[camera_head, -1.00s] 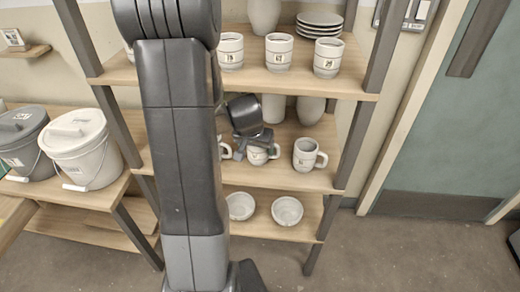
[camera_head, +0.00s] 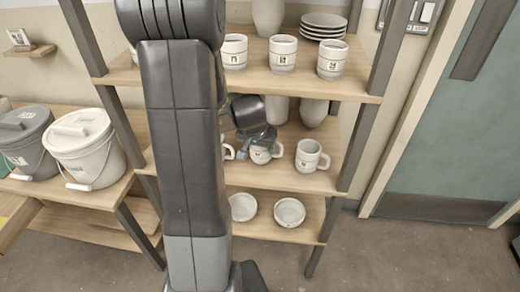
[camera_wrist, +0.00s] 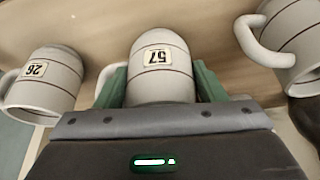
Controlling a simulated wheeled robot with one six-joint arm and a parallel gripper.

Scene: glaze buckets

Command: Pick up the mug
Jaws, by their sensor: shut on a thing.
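A white mug with dark bands and a "57" label (camera_wrist: 158,62) sits between the two green fingers of my gripper (camera_wrist: 160,84) in the wrist view. In the head view this mug (camera_head: 261,155) is in the middle of the middle shelf level, partly covered by my gripper (camera_head: 262,140). My gripper is shut on the mug.
A mug labelled "26" (camera_wrist: 40,82) stands left in the wrist view; in the head view this mug (camera_head: 311,156) is at right. Another mug (camera_wrist: 285,38) is close on the other side. Cups (camera_head: 282,54) and plates (camera_head: 323,24) are above, bowls (camera_head: 289,211) below.

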